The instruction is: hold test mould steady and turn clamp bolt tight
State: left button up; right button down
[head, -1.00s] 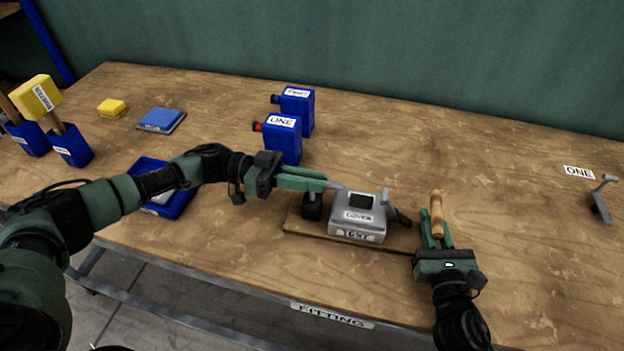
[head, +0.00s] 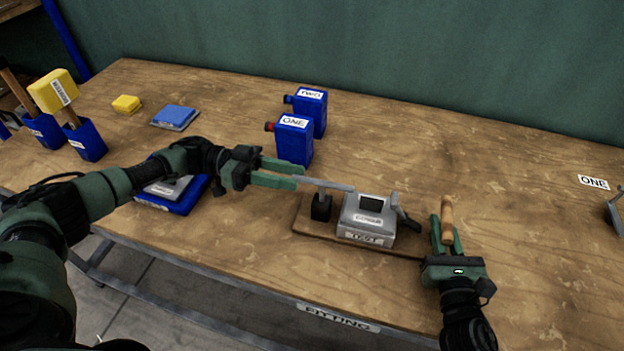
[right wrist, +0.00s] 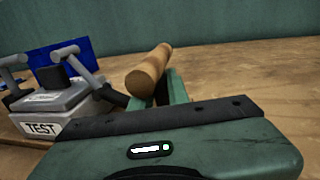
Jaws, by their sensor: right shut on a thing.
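The grey test mould (head: 366,216), labelled COVER and TEST, sits on a wooden board (head: 302,222). It also shows in the right wrist view (right wrist: 50,112). A thin grey bar (head: 328,184) runs left from above the mould, over a black block (head: 320,206). My left gripper (head: 298,176) is open at the bar's left end, its fingers spread; contact is unclear. A dark rod (head: 409,222) runs from the mould's right side towards this handle; the join is hidden.
Blue bottles ONE (head: 293,142) and TWO (head: 313,112) stand behind my left gripper. A blue tray (head: 191,198) lies under my left arm. A grey bracket (head: 617,215) stands at far right beside label ONE (head: 594,182). The table behind the mould is clear.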

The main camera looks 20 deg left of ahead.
pick_arm(q)
jog(key=shift+s+a, duration=0.1)
jog(key=shift+a, duration=2.05)
pick_arm(e)
jog(key=c, duration=1.3)
grip_release()
jog(key=shift+s, duration=0.1)
